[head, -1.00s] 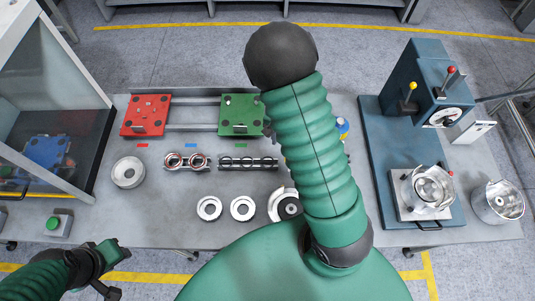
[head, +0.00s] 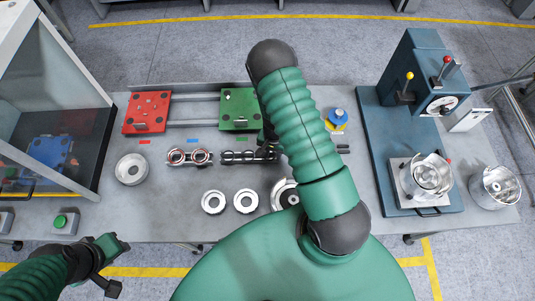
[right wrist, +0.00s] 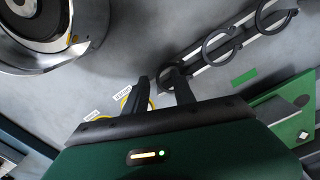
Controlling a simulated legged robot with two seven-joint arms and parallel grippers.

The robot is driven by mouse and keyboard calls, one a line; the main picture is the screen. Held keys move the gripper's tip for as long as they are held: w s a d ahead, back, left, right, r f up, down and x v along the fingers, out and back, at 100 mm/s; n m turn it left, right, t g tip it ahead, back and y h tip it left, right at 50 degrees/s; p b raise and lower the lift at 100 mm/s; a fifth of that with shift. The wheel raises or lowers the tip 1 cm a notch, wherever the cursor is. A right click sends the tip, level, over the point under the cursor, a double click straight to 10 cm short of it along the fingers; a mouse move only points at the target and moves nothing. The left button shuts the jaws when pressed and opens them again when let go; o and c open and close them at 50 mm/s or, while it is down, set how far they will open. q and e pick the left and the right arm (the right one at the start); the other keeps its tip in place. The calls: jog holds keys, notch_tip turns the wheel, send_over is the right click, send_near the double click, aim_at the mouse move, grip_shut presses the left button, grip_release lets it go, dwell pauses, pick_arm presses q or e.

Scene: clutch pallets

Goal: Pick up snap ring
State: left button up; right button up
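Dark snap rings stand in a row on a rack (head: 235,157) in the middle of the table in the head view. In the right wrist view, a far ring (right wrist: 275,15) and a middle ring (right wrist: 222,46) show clearly. The end snap ring (right wrist: 168,78) is beside my right gripper (right wrist: 160,77), partly hidden behind its fingers. The fingers are apart; I cannot tell whether they touch this ring. In the head view my right gripper (head: 268,141) is mostly hidden by my arm. My left gripper (head: 117,246) is off the table's front left edge, its fingers unclear.
A red plate (head: 147,112) and a green plate (head: 238,109) lie behind the racks. Another rack with shiny rings (head: 188,157) stands left. Metal rings (head: 213,202) and a round clutch part (head: 284,195) lie in front. A blue press (head: 425,85) stands right.

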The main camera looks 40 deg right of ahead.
jog(key=shift+s, duration=0.1)
jog(key=shift+d+f, duration=0.1)
jog(key=shift+d, duration=0.25)
jog(key=shift+c, duration=0.6)
jog(key=shift+d, duration=0.1)
jog(key=shift+c, duration=1.3)
jog(key=shift+s, duration=0.1)
grip_shut()
